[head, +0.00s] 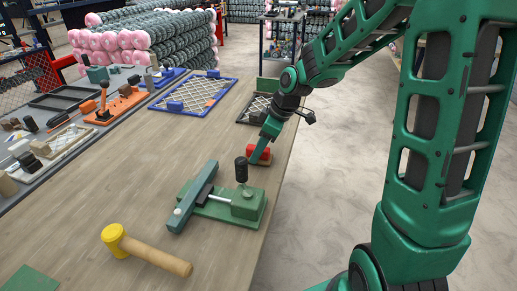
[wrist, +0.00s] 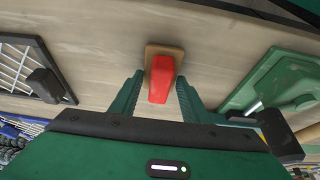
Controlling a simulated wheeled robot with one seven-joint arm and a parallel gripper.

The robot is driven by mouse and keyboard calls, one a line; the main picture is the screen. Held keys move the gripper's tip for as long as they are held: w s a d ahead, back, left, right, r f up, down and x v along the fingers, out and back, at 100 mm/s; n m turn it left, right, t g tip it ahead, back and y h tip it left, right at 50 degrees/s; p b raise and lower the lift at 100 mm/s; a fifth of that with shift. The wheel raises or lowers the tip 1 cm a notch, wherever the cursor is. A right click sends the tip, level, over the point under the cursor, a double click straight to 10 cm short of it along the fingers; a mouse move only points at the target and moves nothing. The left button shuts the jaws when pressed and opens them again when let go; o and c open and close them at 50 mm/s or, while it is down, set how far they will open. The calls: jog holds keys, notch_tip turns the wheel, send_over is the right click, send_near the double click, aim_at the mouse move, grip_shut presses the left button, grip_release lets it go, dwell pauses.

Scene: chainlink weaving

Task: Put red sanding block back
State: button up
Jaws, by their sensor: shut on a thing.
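The red sanding block (head: 264,155), red on top with a tan base, is near the right edge of the wooden table (head: 150,185) in the head view. My gripper (head: 259,150) reaches down onto it and partly covers it. In the wrist view the block (wrist: 162,78) sits between the two green fingers of my gripper (wrist: 159,84), which is shut on it. The tan base shows at the block's far end. I cannot tell whether the block touches the table or is just above it.
A green clamp-like fixture (head: 218,203) with a black knob stands just in front of the block. A yellow-headed mallet (head: 145,250) lies nearer. A dark framed mesh tray (head: 256,108) is behind my gripper. A blue-framed mesh (head: 196,94) lies farther back. The table's middle left is clear.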

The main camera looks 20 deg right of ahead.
jog(key=shift+f, duration=0.1)
jog(key=o, duration=1)
jog(key=shift+f, duration=0.1)
jog(key=v, duration=1.1)
jog(key=s+d+f+m+g+h, duration=0.1)
jog(key=s+d+m, duration=0.3)
jog(key=s, duration=0.5)
jog(key=s+d+f+m+g+h, duration=0.1)
jog(key=s+d+m, duration=0.4)
jog(key=s, duration=0.5)
jog(key=s+d+f+m+g+h, duration=0.1)
jog(key=s+d+m, duration=0.4)
jog(key=s+m, duration=0.3)
jog(key=shift+s+d+h, duration=0.1)
jog(key=shift+s+h, duration=0.2)
jog(key=shift+s, duration=0.65)
